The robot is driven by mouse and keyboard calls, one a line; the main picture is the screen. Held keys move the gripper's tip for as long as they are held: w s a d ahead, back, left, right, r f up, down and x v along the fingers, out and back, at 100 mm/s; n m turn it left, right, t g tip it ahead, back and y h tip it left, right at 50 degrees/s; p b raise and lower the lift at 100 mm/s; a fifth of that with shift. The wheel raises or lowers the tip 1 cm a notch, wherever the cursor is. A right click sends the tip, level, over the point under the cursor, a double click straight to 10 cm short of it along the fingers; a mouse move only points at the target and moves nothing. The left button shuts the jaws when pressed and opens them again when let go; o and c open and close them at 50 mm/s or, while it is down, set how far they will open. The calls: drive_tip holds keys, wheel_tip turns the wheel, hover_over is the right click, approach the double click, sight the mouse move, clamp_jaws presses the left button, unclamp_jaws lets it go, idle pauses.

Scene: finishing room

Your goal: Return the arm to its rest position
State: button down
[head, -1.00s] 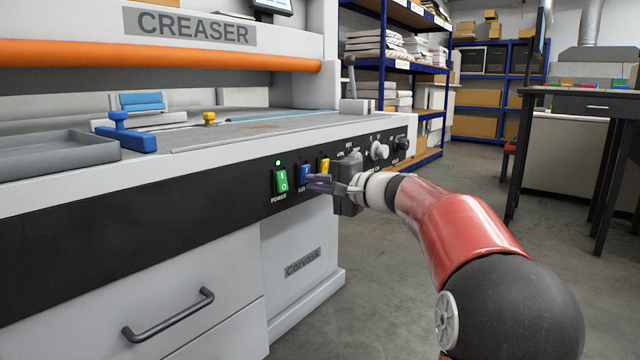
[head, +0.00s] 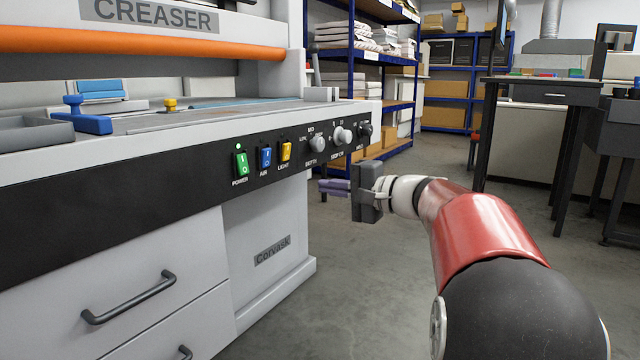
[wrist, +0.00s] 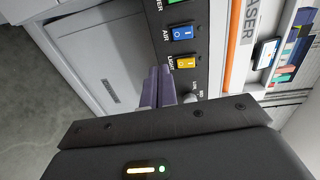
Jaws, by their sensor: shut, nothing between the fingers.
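My gripper (head: 334,187) is shut and empty, held in the air to the right of the creaser's front panel and apart from it in the head view. Its purple-grey fingers point left, and my red and black arm reaches in from the lower right. In the wrist view the closed fingers (wrist: 157,87) stand together in the middle, with the creaser behind them. The black control panel (head: 100,205) carries a green power switch (head: 241,163) with a lit green dot above it, a blue air switch (head: 265,158), a yellow light switch (head: 286,151) and several knobs.
The creaser's grey drawers (head: 165,275) with dark handles fill the lower left. A blue-framed shelf (head: 352,90) with paper stacks stands behind. A dark table (head: 540,92) stands at the right. The grey floor (head: 350,290) is open beside the creaser.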

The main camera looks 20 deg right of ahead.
idle(0.4)
drive_tip(key=s+a+f+n+g+h, duration=0.45)
drive_tip(key=s+a+f+g, duration=0.25)
drive_tip(key=s+a+f, duration=0.65)
drive_tip(key=s+d+f+n+g+h, duration=0.1)
drive_tip(key=s+f+n+h, duration=0.25)
drive_tip(key=s, duration=0.55)
drive_tip(key=s+d+f+n+h, duration=0.1)
drive_tip(key=s+f+n+h, duration=0.15)
drive_tip(key=s+f, duration=0.4)
wheel_tip(320, 180, up, 14)
drive_tip(key=s+p, duration=0.1)
drive_tip(key=p, duration=1.1)
drive_tip(key=shift+s+d+p, duration=0.15)
drive_tip(key=shift+d+p, duration=0.05)
drive_tip(key=shift+p, duration=0.2)
